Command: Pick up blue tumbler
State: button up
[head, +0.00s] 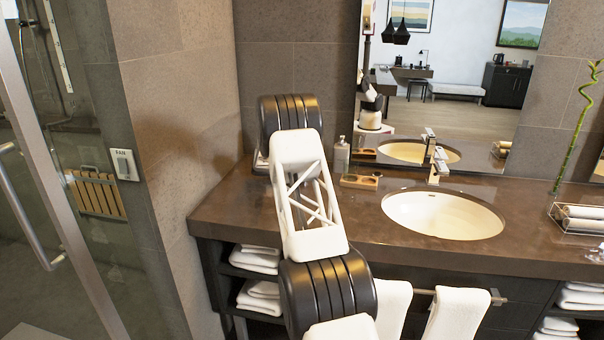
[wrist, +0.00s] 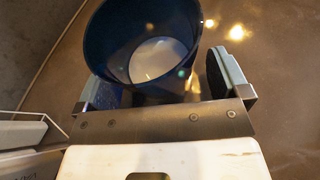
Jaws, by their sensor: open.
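The blue tumbler (wrist: 118,38) is dark blue with a pale inner bottom, and the wrist view looks down through its open mouth. My gripper (wrist: 162,84) is open, with one finger on each side of the tumbler. The left finger is close to the tumbler's wall; I cannot tell whether it touches. A gap shows between the tumbler and the right finger. In the head view my arm hides the tumbler and my gripper.
The brown counter (head: 360,218) holds an oval sink (head: 443,215) with a faucet (head: 435,165), a soap bottle (head: 341,155) and a wooden tray (head: 361,181). A mirror (head: 455,85) stands behind. A wall bounds the counter's left end.

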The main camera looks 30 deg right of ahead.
dwell(0.3)
jog(key=c, duration=1.1)
jog(key=shift+c, duration=0.2)
jog(key=shift+r, duration=0.15)
jog(key=shift+r, duration=1.75)
jog(key=s+a, duration=0.2)
jog(key=s, duration=0.2)
jog(key=s+a+r, duration=0.1)
jog(key=s+a, duration=0.2)
jog(key=s, duration=0.2)
jog(key=s+a, duration=0.2)
jog(key=s, duration=0.3)
jog(key=shift+s+a+r, duration=0.1)
jog(key=shift+a+r, duration=0.05)
